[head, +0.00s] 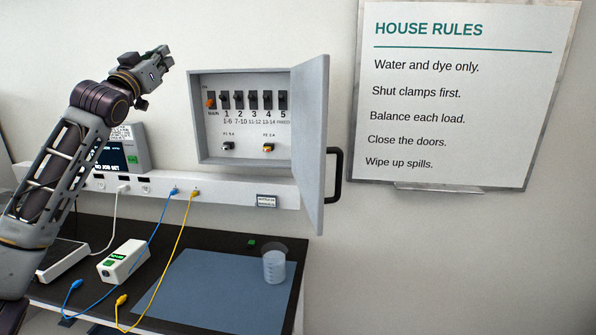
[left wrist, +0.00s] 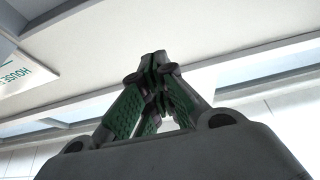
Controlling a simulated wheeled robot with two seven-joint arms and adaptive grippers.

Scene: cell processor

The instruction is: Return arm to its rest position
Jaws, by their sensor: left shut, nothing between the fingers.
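My left arm comes in from the left in the head view. Its gripper (head: 160,60) is raised in front of the wall, up and left of the open breaker box, and points up and to the right. In the left wrist view the left gripper (left wrist: 158,58) has its fingers together and holds nothing. Behind it that view shows the ceiling and upper wall. My right gripper is not in view.
The breaker box (head: 240,160) has its grey door (head: 312,140) swung out. On the dark bench stand a white device (head: 124,262), a clear beaker (head: 274,268) on a blue mat (head: 215,300), and loose blue and yellow cables. A house rules board (head: 450,165) hangs at right.

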